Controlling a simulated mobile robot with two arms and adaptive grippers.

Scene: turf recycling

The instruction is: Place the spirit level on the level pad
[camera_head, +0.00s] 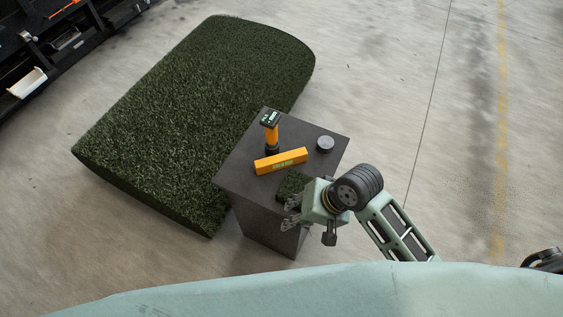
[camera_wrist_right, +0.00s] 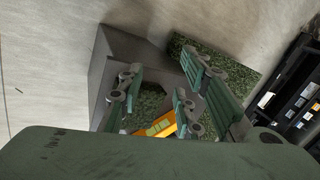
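The spirit level, a yellow-orange bar (camera_head: 281,161), lies flat on a dark grey pedestal (camera_head: 237,172). In the right wrist view part of the spirit level (camera_wrist_right: 163,126) shows low in the frame, partly cut off by my gripper's body. A small dark green turf square (camera_head: 292,185) lies on the pedestal's near right edge, partly covered by my gripper; I cannot tell whether this is the level pad. My right gripper (camera_head: 290,212) is open and empty, beside the pedestal's near right edge. Its spread fingers also show in the wrist view (camera_wrist_right: 155,92). My left gripper is out of view.
A yellow-handled tool with a dark head (camera_head: 271,132) stands upright behind the level. A round grey puck (camera_head: 325,144) sits near the right corner. A large turf block (camera_head: 195,110) lies left of the pedestal. Dark shelving (camera_head: 60,45) is at upper left. Floor on the right is clear.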

